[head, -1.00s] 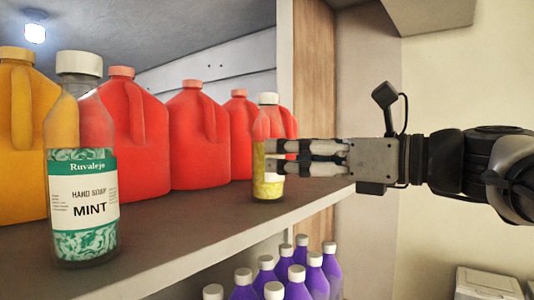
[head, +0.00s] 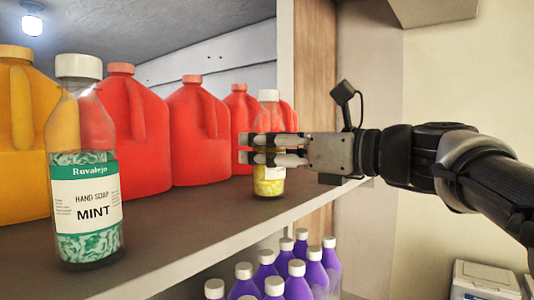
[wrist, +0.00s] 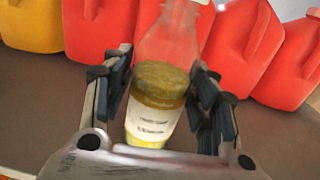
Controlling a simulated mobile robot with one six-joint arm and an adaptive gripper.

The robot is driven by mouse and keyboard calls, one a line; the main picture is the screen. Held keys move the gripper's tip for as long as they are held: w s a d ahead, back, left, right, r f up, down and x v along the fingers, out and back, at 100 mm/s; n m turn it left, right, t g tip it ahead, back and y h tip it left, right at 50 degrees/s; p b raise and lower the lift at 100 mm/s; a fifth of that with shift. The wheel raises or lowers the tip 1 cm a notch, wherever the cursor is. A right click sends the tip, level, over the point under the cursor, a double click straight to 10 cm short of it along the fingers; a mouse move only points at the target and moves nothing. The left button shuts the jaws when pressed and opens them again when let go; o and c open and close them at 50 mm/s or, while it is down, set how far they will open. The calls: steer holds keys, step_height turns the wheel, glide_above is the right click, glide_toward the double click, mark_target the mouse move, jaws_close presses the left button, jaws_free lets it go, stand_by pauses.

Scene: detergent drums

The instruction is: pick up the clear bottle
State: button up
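A small clear bottle (head: 270,180) with yellow contents, a pale label and a white cap stands upright on the shelf. My gripper (head: 245,148) reaches in from the right at the bottle's mid height, its fingers extending past the bottle and hiding its middle. In the wrist view, the clear bottle (wrist: 153,122) is between the two fingers of my gripper (wrist: 163,78). The fingers are apart, with a narrow gap visible on the right; contact on the left cannot be told. Another clear bottle (head: 84,190), labelled hand soap mint, stands at the front left.
Red jugs (head: 198,135) and a yellow jug (head: 22,140) stand in a row behind the bottles. Purple bottles (head: 297,278) stand on the level below. A wooden side panel (head: 314,70) is behind my gripper. The shelf (head: 185,225) is clear between the two clear bottles.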

steer(key=c, duration=0.9)
steer(key=shift+r, duration=0.1)
step_height(320, 180, up, 19)
steer(key=p, duration=0.4)
steer(key=shift+r, duration=0.4)
